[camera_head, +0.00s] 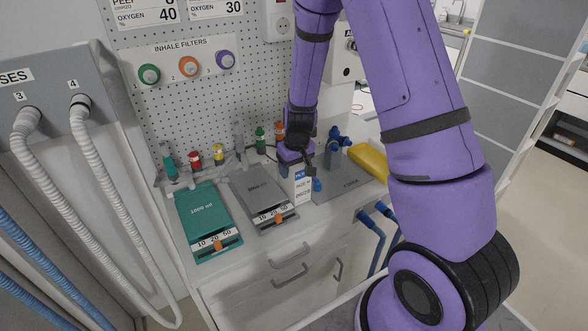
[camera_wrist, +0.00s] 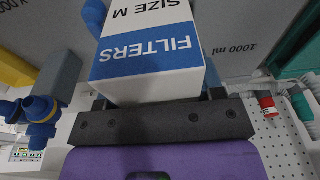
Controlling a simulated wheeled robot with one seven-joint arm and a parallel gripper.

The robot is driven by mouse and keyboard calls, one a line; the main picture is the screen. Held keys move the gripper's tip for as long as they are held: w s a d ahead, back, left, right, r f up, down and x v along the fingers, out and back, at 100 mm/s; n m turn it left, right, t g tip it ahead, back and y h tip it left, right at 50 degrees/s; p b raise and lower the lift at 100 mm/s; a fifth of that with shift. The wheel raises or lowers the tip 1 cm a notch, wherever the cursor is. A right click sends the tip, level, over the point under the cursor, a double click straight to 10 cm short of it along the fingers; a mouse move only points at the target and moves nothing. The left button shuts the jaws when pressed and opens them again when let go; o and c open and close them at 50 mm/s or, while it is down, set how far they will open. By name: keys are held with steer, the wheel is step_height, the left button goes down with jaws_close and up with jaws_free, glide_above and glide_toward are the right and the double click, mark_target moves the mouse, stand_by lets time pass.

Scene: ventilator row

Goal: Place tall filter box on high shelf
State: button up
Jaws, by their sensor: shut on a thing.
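The tall filter box (camera_head: 301,187) is white with a blue band, and stands out below my gripper over the counter. In the wrist view the filter box (camera_wrist: 147,50) fills the upper middle, with "FILTERS" and "SIZE M" printed on it. My gripper (camera_head: 297,167) is shut on the box; in the wrist view its dark bar lies against the box's near end. Whether the box touches the counter cannot be told. No high shelf can be made out with certainty.
A yellow object (camera_head: 369,162) and blue fittings (camera_head: 340,136) are to the right. Corrugated hoses (camera_head: 60,180) hang at the far left. A pegboard (camera_head: 205,105) stands behind.

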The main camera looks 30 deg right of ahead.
steer(key=shift+f, duration=0.35)
steer(key=shift+f, duration=0.1)
steer(key=o, duration=1)
